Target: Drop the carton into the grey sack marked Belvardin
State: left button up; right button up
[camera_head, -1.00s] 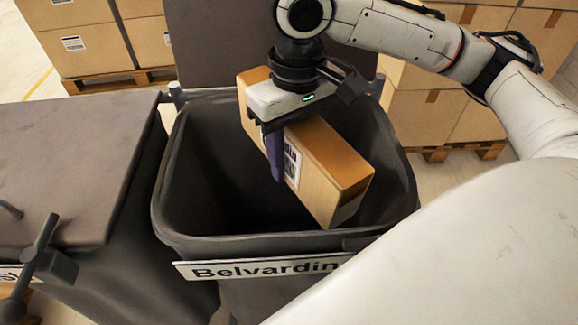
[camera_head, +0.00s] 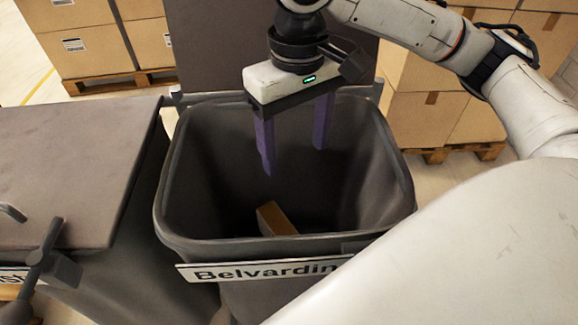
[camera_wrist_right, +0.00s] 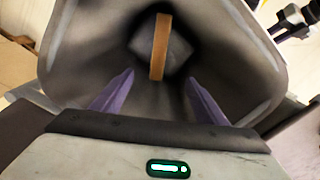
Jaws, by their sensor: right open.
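The carton (camera_head: 274,219) is a brown box lying tilted down inside the open grey sack marked Belvardin (camera_head: 187,205). In the head view the sack's front rim hides most of it. In the right wrist view the carton (camera_wrist_right: 160,48) shows as a narrow brown strip deep in the sack. My right gripper (camera_head: 293,152) is open and empty, its purple fingers apart above the sack's mouth, clear of the carton. A dark part at the left edge, seemingly of my left gripper (camera_head: 48,258), shows in the head view; its fingers cannot be made out.
A closed grey bin or sack (camera_head: 80,170) stands close on the left, its label cut off. A raised grey panel (camera_head: 215,50) stands behind the Belvardin sack. Stacked boxes on pallets (camera_head: 90,45) stand behind on both sides.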

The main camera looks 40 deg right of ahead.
notch_tip(320, 180, up, 7)
jog(key=p, duration=0.2)
jog(key=shift+f, duration=0.15)
